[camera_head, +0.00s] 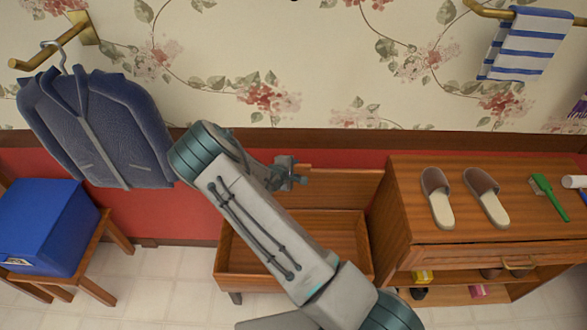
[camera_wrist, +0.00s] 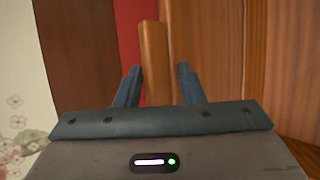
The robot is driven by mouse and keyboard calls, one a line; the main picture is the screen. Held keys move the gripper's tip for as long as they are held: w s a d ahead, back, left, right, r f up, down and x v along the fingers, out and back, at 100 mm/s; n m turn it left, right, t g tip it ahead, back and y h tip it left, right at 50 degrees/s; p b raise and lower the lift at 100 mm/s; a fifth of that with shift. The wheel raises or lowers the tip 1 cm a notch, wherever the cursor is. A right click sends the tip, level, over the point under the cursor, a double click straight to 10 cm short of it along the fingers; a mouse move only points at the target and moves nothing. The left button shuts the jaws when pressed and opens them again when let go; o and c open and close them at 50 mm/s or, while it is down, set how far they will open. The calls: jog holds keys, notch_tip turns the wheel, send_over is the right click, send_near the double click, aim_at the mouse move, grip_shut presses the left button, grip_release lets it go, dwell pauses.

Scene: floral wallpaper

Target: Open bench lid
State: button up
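The wooden bench (camera_head: 240,268) stands against the red lower wall, and its hollow inside shows. Its lid (camera_head: 350,188) stands raised at the back, roughly upright near the wall. My gripper (camera_head: 297,172) is at the lid's upper left part. In the wrist view the fingers of my gripper (camera_wrist: 158,75) are spread apart. The lid's narrow edge (camera_wrist: 154,50) shows between them, with gaps visible on both sides; I cannot tell whether either finger touches it. My arm hides the middle of the bench and part of the lid.
A wooden cabinet (camera_head: 400,228) with slippers (camera_head: 437,198) and a green brush (camera_head: 550,198) on top stands close at the right. A blue box (camera_head: 40,225) sits on a small table at the left. A blue jacket (camera_head: 100,125) hangs above it.

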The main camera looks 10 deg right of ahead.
jog(key=shift+a+r, duration=0.15)
jog(key=shift+a, duration=0.15)
jog(key=v, duration=1.3)
jog(key=shift+s+a+r, duration=0.15)
jog(key=shift+s, duration=0.1)
